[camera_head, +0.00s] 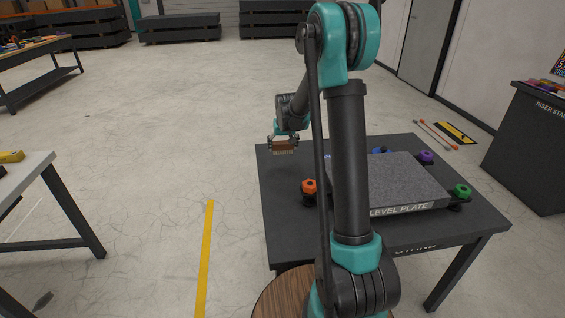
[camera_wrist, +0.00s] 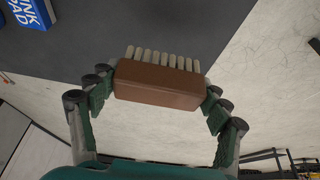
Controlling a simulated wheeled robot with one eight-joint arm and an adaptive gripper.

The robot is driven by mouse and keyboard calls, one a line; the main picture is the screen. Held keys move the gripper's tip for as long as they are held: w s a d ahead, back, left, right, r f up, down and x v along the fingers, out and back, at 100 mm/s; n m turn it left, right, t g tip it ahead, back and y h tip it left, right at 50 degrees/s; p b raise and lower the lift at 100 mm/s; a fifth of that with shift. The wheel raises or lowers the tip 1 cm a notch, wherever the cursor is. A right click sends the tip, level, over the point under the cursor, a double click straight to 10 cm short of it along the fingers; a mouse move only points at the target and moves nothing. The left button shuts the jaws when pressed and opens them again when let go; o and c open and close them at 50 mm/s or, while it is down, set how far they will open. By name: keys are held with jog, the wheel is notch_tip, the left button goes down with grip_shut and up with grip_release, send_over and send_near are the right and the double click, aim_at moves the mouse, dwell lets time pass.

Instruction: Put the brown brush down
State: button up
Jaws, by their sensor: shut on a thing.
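The brown brush (camera_wrist: 160,86) is a brown block with a row of pale bristles, held between the two fingers of my gripper (camera_wrist: 160,94) in the wrist view. In the head view the brush (camera_head: 284,151) and my gripper (camera_head: 284,144) are small, at the far left edge of the dark table (camera_head: 278,208). The gripper is shut on the brush. In the wrist view the tabletop (camera_wrist: 215,30) lies beyond the bristles and pale floor lies below the brush. I cannot tell the exact height of the brush over the table edge.
A granite plate (camera_head: 385,180) labelled LEVEL PLATE sits on the table with orange (camera_head: 308,187), purple (camera_head: 426,157) and green (camera_head: 462,191) knobs around it. A blue box (camera_wrist: 30,12) shows in the wrist view. The table's left strip is bare.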

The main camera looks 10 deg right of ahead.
aim_at(282, 166)
jog(key=shift+f, duration=3.9)
jog(key=shift+f, duration=0.15)
jog(key=o, duration=1.1)
jog(key=v, duration=1.2)
jog(key=s+d+f, duration=0.1)
jog(key=s, duration=1)
jog(key=s+d+f, duration=0.1)
jog(key=s, duration=1.1)
jog(key=s+d+f, duration=0.1)
jog(key=s+d, duration=0.1)
jog(key=s, duration=1)
jog(key=shift+s+f, duration=0.2)
jog(key=shift+f, duration=0.1)
